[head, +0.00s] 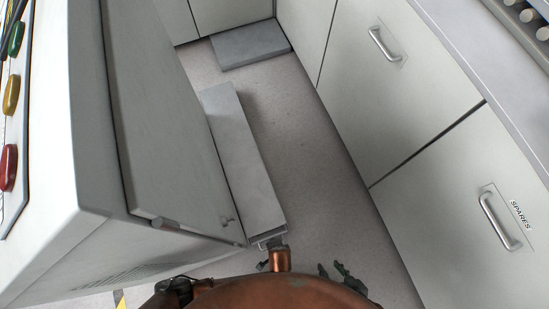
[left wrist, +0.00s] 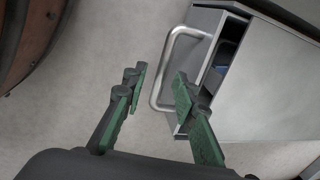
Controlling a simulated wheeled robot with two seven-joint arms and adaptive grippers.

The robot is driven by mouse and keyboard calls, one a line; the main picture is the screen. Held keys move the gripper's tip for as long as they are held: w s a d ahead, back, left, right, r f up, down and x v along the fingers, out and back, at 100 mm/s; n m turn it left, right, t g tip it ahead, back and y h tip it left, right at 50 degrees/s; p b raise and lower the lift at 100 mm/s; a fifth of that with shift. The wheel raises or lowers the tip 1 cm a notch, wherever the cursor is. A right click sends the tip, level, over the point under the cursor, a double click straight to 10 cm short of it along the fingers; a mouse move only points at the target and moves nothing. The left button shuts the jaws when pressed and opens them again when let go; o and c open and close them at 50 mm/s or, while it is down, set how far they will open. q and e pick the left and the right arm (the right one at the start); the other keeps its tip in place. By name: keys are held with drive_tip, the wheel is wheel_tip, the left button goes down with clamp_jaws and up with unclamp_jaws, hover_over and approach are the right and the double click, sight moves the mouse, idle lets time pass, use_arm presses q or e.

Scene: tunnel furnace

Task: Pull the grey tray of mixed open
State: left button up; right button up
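The grey tray (left wrist: 200,52) shows in the left wrist view as a front panel with a curved metal handle (left wrist: 172,52). A dark gap behind the front shows something blue inside. My left gripper (left wrist: 160,84) is open, with green-padded fingers on either side of the handle's bar; I cannot tell whether they touch it. In the head view a long grey unit (head: 240,160) stands low along the left cabinet, its front end near my body. My right gripper (head: 340,272) is at the bottom, empty over the floor, its dark fingers apart.
White cabinets with bar handles line the right, one drawer labelled SPARES (head: 495,215). A panel with green, amber and red buttons (head: 9,167) is at left. A grey slab (head: 250,45) lies on the floor at the back. The floor between (head: 310,170) is clear.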

use_arm(q)
drive_tip(key=shift+c, duration=0.7)
clamp_jaws()
